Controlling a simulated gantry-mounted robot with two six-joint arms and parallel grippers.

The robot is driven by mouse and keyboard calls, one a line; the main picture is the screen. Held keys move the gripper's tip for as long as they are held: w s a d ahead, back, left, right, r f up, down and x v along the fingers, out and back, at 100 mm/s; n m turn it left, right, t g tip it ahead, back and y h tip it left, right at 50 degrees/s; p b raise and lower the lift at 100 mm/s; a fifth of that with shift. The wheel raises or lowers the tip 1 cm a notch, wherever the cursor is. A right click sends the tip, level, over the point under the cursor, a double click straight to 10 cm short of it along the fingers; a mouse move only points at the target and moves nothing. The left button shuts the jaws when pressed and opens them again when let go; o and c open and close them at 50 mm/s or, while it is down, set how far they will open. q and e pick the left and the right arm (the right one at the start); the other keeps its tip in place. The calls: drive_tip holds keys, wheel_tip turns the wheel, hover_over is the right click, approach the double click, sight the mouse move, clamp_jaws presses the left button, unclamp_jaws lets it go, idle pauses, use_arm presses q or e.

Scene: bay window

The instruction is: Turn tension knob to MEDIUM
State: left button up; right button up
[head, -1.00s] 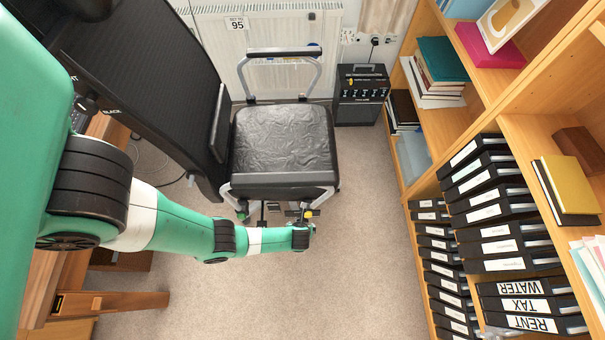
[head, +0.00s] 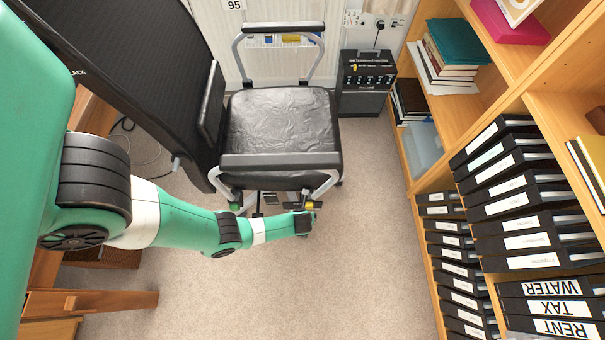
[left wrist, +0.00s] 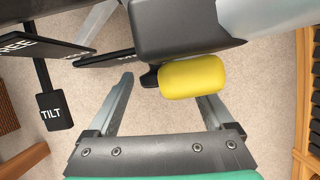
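A black chair (head: 280,125) stands ahead with its seat facing up. A yellow knob (head: 313,205) sits under its front right edge. The knob (left wrist: 192,77) looks like a rounded cylinder on a dark housing in the left wrist view. My left gripper (head: 303,218) is just below the knob in the head view. In the left wrist view the left gripper (left wrist: 163,88) is open, its fingers wide apart. The knob lies nearer the right finger and covers its tip; I cannot tell whether they touch. No MEDIUM marking is legible. My right gripper is not in view.
A paddle labelled TILT (left wrist: 54,111) and a plate reading FREE (left wrist: 40,42) hang left of the knob. A shelf of black binders (head: 520,220) stands at the right. The carpet (head: 330,290) is clear.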

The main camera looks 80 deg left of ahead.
use_arm(q)
drive_tip(key=c, duration=1.2)
drive_tip(key=shift+o, duration=0.2)
